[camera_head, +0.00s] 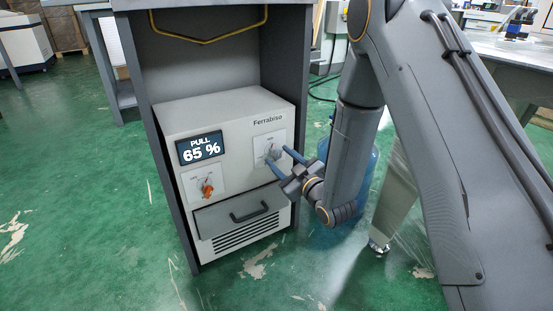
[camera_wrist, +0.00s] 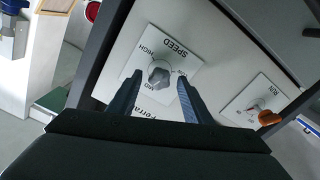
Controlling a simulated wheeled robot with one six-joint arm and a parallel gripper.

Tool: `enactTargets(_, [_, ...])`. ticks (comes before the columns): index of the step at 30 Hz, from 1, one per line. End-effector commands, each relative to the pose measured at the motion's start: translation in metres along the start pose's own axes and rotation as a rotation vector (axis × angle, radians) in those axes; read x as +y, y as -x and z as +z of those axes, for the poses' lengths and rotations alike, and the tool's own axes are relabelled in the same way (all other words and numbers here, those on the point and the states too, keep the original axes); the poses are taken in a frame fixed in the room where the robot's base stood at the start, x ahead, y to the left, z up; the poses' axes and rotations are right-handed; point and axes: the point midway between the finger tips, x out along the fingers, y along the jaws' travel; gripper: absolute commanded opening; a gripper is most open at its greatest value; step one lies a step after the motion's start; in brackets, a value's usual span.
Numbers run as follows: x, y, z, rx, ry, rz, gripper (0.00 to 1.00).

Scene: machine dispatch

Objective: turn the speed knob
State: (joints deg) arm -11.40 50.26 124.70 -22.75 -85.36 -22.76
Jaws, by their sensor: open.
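The speed knob (camera_wrist: 159,76) is a grey knob on a white plate marked SPEED, with LOW, MID and HIGH labels around it. In the head view the speed knob (camera_head: 273,152) sits at the upper right of the white machine's front. My gripper (camera_wrist: 157,90) is open, with one blue-grey finger on each side of the knob in the wrist view. In the head view my gripper (camera_head: 277,160) reaches in from the right, its fingertips close to the knob plate. I cannot tell whether either finger touches the knob.
The white machine (camera_head: 225,108) stands in a dark grey frame (camera_head: 167,200). Its display (camera_head: 200,148) reads PULL 65 %. An orange knob (camera_head: 207,189) marked RUN is at the lower left, above a drawer handle (camera_head: 249,213). A blue container (camera_head: 345,185) stands behind my arm.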

Motion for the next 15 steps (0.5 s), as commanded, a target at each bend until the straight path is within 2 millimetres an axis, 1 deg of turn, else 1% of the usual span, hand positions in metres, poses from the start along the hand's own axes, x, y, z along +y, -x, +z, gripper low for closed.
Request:
enactTargets(1, [0.000,-0.008,0.001,0.004,0.002,0.001,0.45])
enactTargets(6, [0.000,-0.023,0.000,0.002,0.001,0.000,0.45])
enactTargets(15, [0.000,-0.027,0.000,0.000,0.000,0.000,0.45])
